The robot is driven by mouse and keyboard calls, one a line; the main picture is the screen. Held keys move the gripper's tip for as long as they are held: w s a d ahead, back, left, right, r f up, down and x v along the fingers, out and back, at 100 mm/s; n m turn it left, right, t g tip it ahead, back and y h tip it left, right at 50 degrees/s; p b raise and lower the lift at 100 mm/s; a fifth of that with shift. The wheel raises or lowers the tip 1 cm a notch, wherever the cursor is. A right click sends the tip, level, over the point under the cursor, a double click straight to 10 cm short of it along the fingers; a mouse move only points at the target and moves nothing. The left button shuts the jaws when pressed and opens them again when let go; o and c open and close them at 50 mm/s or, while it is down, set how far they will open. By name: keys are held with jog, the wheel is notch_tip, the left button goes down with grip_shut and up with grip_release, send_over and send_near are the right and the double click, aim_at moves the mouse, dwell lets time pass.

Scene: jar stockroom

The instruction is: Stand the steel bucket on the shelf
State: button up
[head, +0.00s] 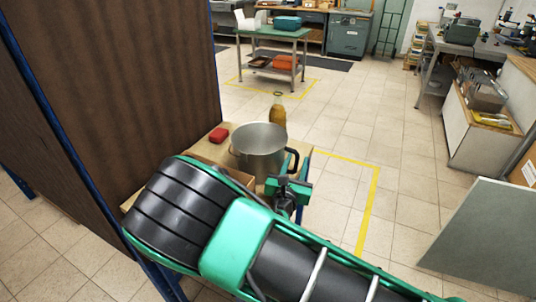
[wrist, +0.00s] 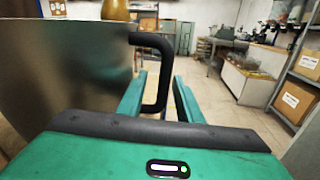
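The steel bucket (head: 258,152) is a grey metal pot with a dark side handle (head: 293,160). It stands upright on a light wooden surface (head: 300,170) beside a tall brown panel. In the wrist view the bucket's wall (wrist: 65,80) fills the left side. My gripper (head: 290,188) is at the handle side of the bucket. In the wrist view its two green fingers (wrist: 160,95) are apart, with the black handle (wrist: 163,60) between them. A gap shows between the left finger and the handle's upright part. My arm hides the bucket's near surroundings.
The brown panel (head: 120,80) with blue edges rises close on the left. A grey-green panel (head: 490,230) is at the right. Tiled floor between is clear.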

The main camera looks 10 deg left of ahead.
jog(key=shift+w+d, duration=0.25)
jog(key=shift+w, duration=0.45)
grip_shut()
jog(key=shift+a+r, duration=0.1)
